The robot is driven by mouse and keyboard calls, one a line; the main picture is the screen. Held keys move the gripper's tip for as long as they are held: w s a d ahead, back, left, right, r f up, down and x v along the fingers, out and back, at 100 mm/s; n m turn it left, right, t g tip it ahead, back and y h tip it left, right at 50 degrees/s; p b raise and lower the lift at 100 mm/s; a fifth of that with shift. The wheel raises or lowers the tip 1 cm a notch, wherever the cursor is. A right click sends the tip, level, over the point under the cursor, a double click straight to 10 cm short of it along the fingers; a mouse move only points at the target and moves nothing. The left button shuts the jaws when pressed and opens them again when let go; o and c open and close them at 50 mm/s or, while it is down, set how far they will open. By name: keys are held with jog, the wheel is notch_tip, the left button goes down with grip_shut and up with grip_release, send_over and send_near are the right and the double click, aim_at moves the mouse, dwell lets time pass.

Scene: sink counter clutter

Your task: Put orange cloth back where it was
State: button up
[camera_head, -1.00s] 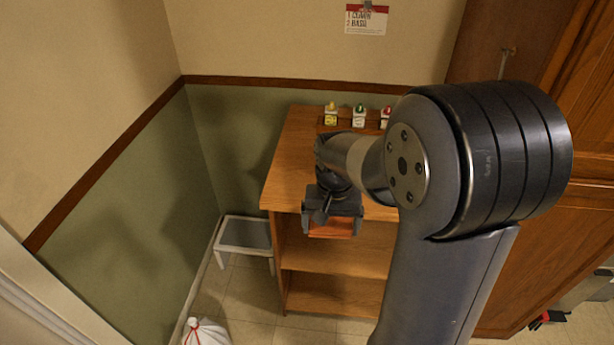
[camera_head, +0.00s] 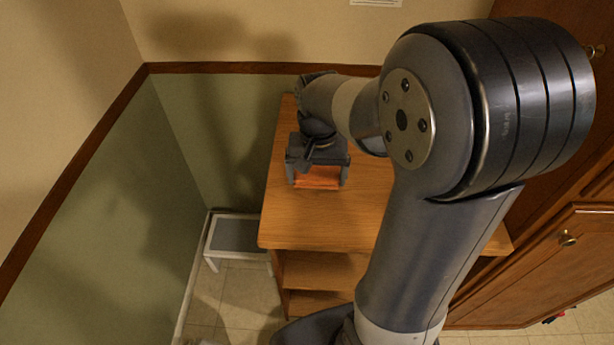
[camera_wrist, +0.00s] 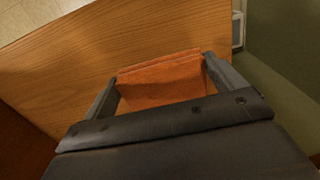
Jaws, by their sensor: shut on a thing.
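The orange cloth (camera_head: 318,178) is folded into a flat bundle. My gripper (camera_head: 318,183) is shut on it, with one finger at each side. In the head view the cloth shows against the left part of the wooden shelf unit's top (camera_head: 320,225). In the wrist view the cloth (camera_wrist: 160,82) sits between the two fingers (camera_wrist: 160,85), with the wooden top beyond it. I cannot tell whether the cloth touches the wood. My arm hides the right part of the top.
A small grey-topped stool (camera_head: 235,235) with white legs stands on the floor left of the unit. Green-and-cream walls close in behind and at left. Wooden cabinets (camera_head: 540,260) with knobs stand at right. The front left of the unit's top is bare.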

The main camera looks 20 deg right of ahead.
send_over(315, 207)
notch_tip(315, 207, down, 6)
jog(key=shift+f+p, duration=0.15)
jog(key=shift+p, duration=0.15)
jog(key=shift+f, duration=1.8)
jog(key=shift+f, duration=0.15)
jog(key=o, duration=0.7)
notch_tip(315, 207, up, 12)
jog(key=shift+r, duration=0.2)
